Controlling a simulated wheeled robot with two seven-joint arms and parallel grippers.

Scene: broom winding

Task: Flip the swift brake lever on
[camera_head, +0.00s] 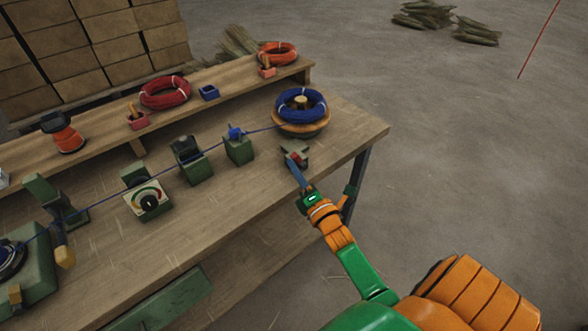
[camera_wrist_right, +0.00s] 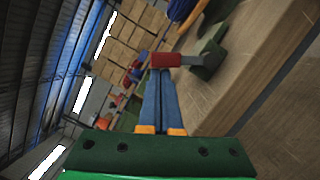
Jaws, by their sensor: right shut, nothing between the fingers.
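The swift (camera_head: 287,126) is a round wooden plate that carries a blue wire coil (camera_head: 316,105) near the table's right end. The brake lever sits just in front of it; its red grip (camera_wrist_right: 166,60) and grey stem reach out from a green base (camera_wrist_right: 208,60) in the right wrist view. My right gripper (camera_wrist_right: 160,72) is shut and empty, its blue fingers pressed together. The fingertips are right at the red grip; whether they touch it I cannot tell. In the head view the gripper (camera_head: 291,163) partly covers the lever. My left gripper is not in view.
A blue wire runs from the coil left through green guide blocks (camera_head: 238,150) and past a dial box (camera_head: 148,201). Red coils (camera_head: 165,93) and small bins stand on the raised back shelf. The table's right edge and open floor lie beyond the lever.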

